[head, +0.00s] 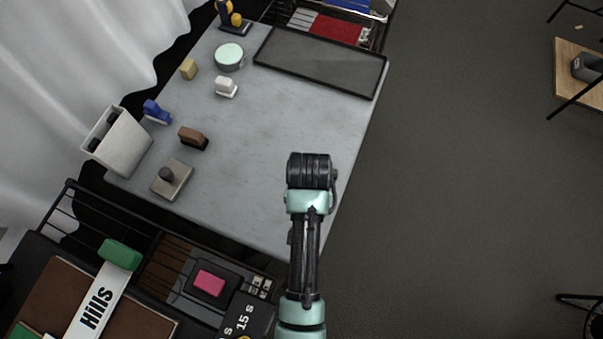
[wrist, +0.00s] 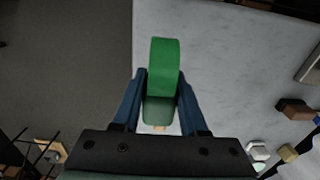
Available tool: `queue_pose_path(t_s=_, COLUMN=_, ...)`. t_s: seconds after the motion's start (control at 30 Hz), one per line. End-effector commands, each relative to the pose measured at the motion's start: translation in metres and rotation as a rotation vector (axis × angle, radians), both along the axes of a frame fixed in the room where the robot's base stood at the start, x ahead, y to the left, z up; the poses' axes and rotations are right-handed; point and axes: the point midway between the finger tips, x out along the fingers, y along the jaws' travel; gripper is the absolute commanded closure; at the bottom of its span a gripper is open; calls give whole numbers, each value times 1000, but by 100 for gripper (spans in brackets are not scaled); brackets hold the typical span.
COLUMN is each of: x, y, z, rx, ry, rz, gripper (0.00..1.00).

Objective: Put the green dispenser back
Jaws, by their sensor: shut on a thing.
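In the wrist view the green dispenser (wrist: 164,62) is between the two blue fingers of my gripper (wrist: 160,88), which is shut on it. Its upper part is bright green and its lower part duller. Table surface shows beyond and to the right of it, with dark floor to the left. In the head view my arm reaches over the right edge of the grey table (head: 270,150). The fingers and the held dispenser are hidden there behind my wrist.
On the table's left are a white slotted holder (head: 122,146), a blue object (head: 156,112), a brown block (head: 193,138) and a knobbed grey block (head: 172,180). A black tray (head: 320,68) lies at the back. A green block (head: 120,254) sits lower left. The table's middle is clear.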

Motion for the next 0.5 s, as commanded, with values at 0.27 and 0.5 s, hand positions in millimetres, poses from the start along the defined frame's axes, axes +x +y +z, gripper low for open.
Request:
queue_pose_path(t_s=0.27, x=-3, y=0, z=-51, rx=1, ry=3, rz=-19, gripper=100)
queue_pose_path(t_s=0.5, x=-2, y=0, z=-77, rx=1, ry=2, rz=-17, gripper=100)
